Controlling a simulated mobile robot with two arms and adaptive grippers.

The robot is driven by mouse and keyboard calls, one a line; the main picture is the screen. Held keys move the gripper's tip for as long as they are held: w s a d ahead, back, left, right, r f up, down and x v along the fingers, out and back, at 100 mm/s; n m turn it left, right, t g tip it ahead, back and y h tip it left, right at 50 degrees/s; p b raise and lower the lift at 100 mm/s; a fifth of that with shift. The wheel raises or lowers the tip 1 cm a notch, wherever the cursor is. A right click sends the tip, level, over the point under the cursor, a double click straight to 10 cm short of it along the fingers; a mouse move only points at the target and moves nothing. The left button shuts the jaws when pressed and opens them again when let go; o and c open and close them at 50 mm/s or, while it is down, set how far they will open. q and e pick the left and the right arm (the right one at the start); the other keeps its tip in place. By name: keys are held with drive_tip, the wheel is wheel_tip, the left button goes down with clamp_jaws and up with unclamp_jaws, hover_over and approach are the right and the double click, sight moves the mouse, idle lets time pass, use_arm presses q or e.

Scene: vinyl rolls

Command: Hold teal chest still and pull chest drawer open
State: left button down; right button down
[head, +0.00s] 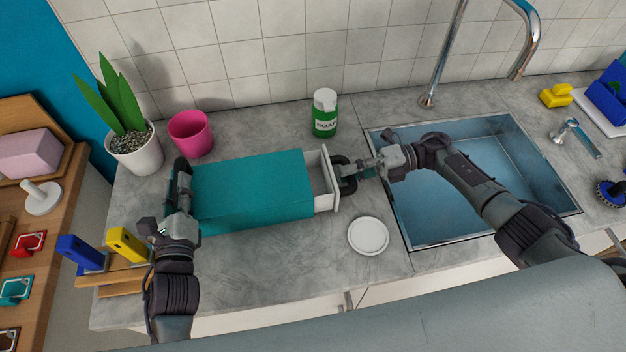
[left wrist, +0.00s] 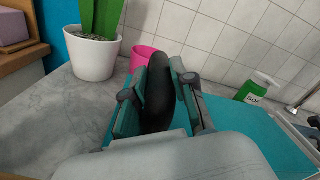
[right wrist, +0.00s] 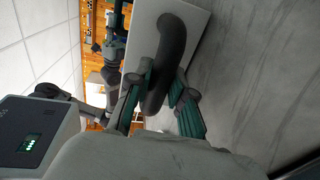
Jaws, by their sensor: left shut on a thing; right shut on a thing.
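The teal chest (head: 252,187) lies on the grey counter, with its white drawer (head: 319,178) partly out at the right end. My left gripper (head: 180,182) is at the chest's left end. In the left wrist view the left gripper (left wrist: 160,88) is shut on a black handle (left wrist: 159,100) there. My right gripper (head: 352,172) is at the drawer's front. In the right wrist view the right gripper (right wrist: 155,88) is shut on the dark curved drawer handle (right wrist: 172,50) on the white drawer front (right wrist: 143,25). The visible part of the drawer's inside looks empty.
A green soap bottle (head: 325,114), a pink cup (head: 190,134) and a potted plant (head: 135,148) stand behind the chest. A white round dish (head: 368,236) lies in front of the drawer's right end. The sink (head: 470,170) is to the right.

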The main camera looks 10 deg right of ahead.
use_arm(q)
drive_tip(key=shift+f, duration=0.4)
use_arm(e)
drive_tip(key=shift+w+d, duration=0.1)
drive_tip(key=shift+d, duration=4.35)
drive_tip(key=c, duration=1)
unclamp_jaws()
drive_tip(key=shift+c, duration=0.2)
use_arm(q)
drive_tip(key=shift+s, duration=0.1)
use_arm(e)
drive_tip(key=d, duration=0.5)
use_arm(q)
drive_tip(key=shift+r, duration=0.3)
use_arm(e)
drive_tip(key=shift+w+r, duration=0.1)
drive_tip(key=shift+r, duration=0.1)
use_arm(q)
drive_tip(key=c, duration=0.9)
unclamp_jaws()
drive_tip(key=shift+r, duration=0.1)
use_arm(e)
drive_tip(key=shift+a, duration=0.1)
